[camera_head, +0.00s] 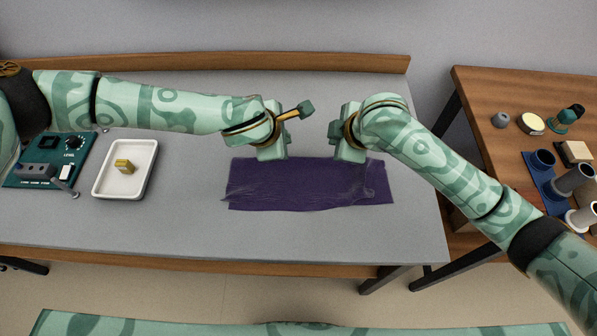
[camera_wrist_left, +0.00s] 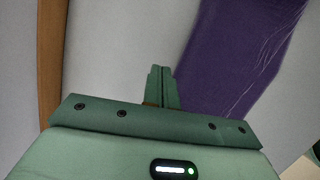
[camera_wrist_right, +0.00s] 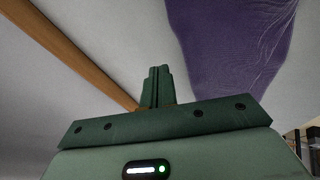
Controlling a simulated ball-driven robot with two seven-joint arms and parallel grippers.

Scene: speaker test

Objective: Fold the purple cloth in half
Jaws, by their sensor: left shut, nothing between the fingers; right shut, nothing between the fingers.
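The purple cloth (camera_head: 300,190) lies on the grey table as a wide, shallow strip with some wrinkles, mostly at its left end and right part. It also shows in the left wrist view (camera_wrist_left: 235,50) and in the right wrist view (camera_wrist_right: 232,45). My left gripper (camera_head: 272,156) is shut and empty at the cloth's far edge, left of its middle. My right gripper (camera_head: 350,158) is shut and empty at the far edge, right of the middle. In the wrist views the fingers of the left (camera_wrist_left: 160,85) and right (camera_wrist_right: 157,85) are together, beside the cloth. Their exact height above the table is unclear.
A wooden ledge (camera_head: 200,67) runs along the back. A wooden side table (camera_head: 480,100) on the right holds several items. The table front is clear.

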